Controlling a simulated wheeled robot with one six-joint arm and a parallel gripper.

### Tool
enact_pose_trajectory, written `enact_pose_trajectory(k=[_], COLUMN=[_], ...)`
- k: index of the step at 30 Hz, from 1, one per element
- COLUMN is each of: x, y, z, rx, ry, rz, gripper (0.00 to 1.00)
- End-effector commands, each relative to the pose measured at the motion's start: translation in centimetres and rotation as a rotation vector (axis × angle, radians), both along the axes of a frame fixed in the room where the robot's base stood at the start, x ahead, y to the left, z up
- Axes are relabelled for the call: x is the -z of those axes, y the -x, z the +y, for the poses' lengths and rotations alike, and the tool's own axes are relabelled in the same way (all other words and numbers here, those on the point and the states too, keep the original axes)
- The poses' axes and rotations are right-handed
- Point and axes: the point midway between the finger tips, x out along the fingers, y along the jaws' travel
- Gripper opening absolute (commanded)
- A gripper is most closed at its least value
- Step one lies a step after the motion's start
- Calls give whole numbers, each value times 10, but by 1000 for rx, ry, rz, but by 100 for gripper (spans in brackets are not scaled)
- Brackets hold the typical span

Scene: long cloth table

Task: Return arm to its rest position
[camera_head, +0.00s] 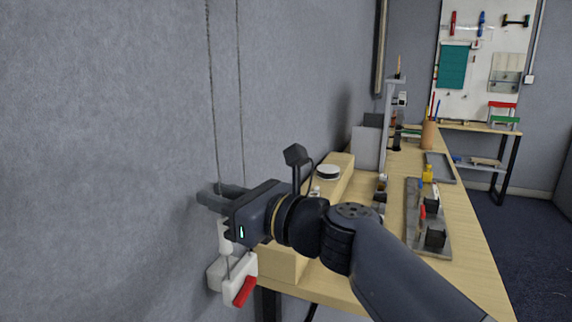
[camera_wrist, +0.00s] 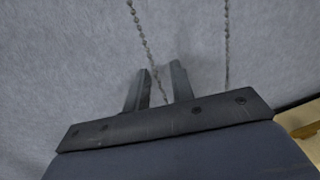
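My gripper (camera_head: 208,194) is at the grey wall, left of the table's near end, with my arm reaching in from the lower right. In the wrist view its two fingers (camera_wrist: 160,78) stand apart, with a visible gap. Two thin beaded chains (camera_head: 209,90) hang down along the wall. In the wrist view one chain (camera_wrist: 143,38) runs down into the gap between the fingers; I cannot tell how deep it lies there. The other chain (camera_wrist: 227,50) is to the right. Below my gripper hangs a white block (camera_head: 218,274) with a red part (camera_head: 244,291).
The long wooden table (camera_head: 470,255) runs away to the right of the wall. It bears a dark tray (camera_head: 412,228) with parts, a white round thing (camera_head: 328,171), a grey upright stand (camera_head: 388,125) and a brown cup (camera_head: 429,134). A pegboard (camera_head: 480,75) hangs at the back.

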Motion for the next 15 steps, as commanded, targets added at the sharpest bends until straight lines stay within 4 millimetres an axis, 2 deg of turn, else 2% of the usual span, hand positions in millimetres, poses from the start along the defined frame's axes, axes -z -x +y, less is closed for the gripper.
enact_pose_trajectory(k=[1,15], x=[-12,-71], y=[0,0], z=[0,0], rx=[0,0], ry=[1,1], rz=[-1,-2], gripper=[23,23])
